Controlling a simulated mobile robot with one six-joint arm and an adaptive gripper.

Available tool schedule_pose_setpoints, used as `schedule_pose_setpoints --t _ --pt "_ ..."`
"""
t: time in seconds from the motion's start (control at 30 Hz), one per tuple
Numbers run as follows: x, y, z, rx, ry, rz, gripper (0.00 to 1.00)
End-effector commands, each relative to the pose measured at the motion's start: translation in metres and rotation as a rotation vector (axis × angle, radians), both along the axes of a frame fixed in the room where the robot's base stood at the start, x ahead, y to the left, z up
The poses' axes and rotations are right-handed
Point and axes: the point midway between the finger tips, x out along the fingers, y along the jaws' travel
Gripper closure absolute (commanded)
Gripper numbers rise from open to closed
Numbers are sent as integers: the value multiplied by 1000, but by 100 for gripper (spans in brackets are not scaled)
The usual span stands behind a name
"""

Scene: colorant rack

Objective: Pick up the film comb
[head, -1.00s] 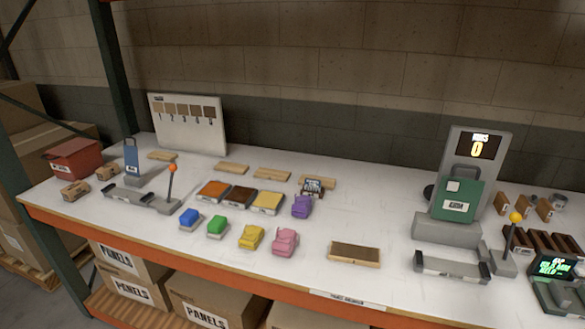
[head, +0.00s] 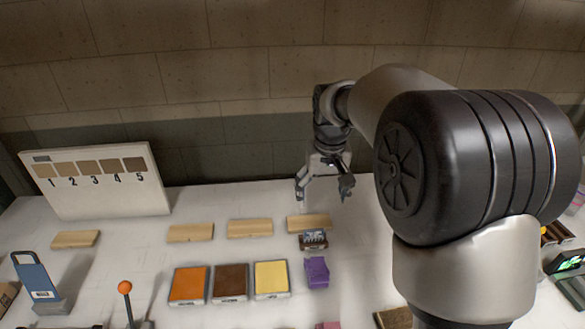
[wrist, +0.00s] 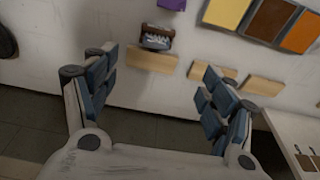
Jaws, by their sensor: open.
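A small dark block with pale, tooth-like marks (head: 313,240), which I take for the film comb, lies on the white table against the front of a wooden panel. It also shows in the wrist view (wrist: 156,39), near the top and between the finger lines. My gripper (head: 323,188) is open and empty, above the back of the table behind the comb. In the wrist view my gripper's (wrist: 160,65) two padded fingers are spread wide with nothing between them. The comb's underside is hidden.
A wooden panel (head: 309,223) lies directly behind the comb and a purple figure (head: 317,272) in front. Orange (head: 188,285), brown (head: 231,282) and yellow (head: 271,279) pads lie to the left. A numbered sample board (head: 95,180) stands at the back left. My arm hides much of the right side.

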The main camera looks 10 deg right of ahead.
Motion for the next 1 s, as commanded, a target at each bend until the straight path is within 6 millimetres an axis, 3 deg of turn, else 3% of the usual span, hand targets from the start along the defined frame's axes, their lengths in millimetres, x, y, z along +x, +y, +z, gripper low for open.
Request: schedule_pose_setpoints --t 0.1,0.27,0.47,0.8,1.0 --pt "33 1 -20 0 32 0 23" --pt "53 1 -40 0 51 1 23" --pt "60 1 -69 0 59 0 23" --pt "68 1 -142 0 58 0 23" --pt "71 1 -165 0 55 0 23"
